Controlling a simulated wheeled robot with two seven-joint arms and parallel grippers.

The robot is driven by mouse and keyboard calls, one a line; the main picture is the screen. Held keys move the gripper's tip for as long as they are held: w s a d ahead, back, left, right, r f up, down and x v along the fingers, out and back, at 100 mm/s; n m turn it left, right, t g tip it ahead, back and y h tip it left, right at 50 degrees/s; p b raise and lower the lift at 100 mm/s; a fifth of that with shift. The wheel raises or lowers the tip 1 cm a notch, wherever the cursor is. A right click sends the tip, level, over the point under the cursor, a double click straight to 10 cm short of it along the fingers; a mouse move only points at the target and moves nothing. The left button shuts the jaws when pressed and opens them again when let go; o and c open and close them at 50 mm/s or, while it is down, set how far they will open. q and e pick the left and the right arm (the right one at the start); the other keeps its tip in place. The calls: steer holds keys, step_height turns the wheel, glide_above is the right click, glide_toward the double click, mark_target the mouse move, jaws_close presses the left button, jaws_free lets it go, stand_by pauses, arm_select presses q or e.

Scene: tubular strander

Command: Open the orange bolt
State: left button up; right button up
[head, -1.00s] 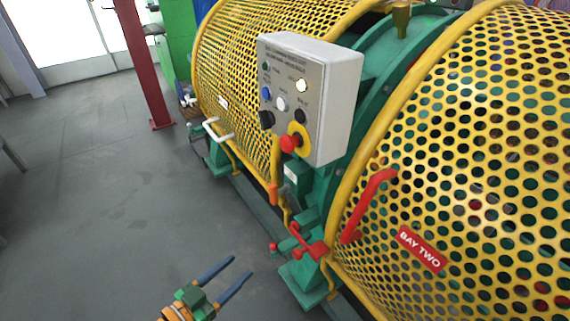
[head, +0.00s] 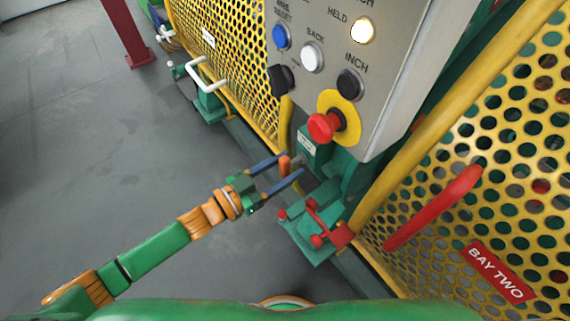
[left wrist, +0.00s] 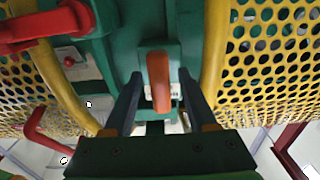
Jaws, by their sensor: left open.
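The orange bolt (head: 285,166) shows in the head view below the control box, at the green housing between the two yellow guards. In the left wrist view the orange bolt (left wrist: 159,82) stands out from a green block, with a pale label partly behind it. My left gripper (head: 284,169) is open, its two blue fingers on either side of the bolt. In the left wrist view the left gripper (left wrist: 160,95) has a finger on each side of the bolt, with a gap visible on both sides. My right gripper is not in view.
A grey control box (head: 395,70) with a red stop button (head: 322,127) hangs just above the gripper. A red latch (head: 325,226) on a green bracket is to the right, and a red handle (head: 435,207) is on the yellow guard (head: 530,150). The floor at left is clear.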

arm_select(q)
jaws_close()
stand_by(1.4)
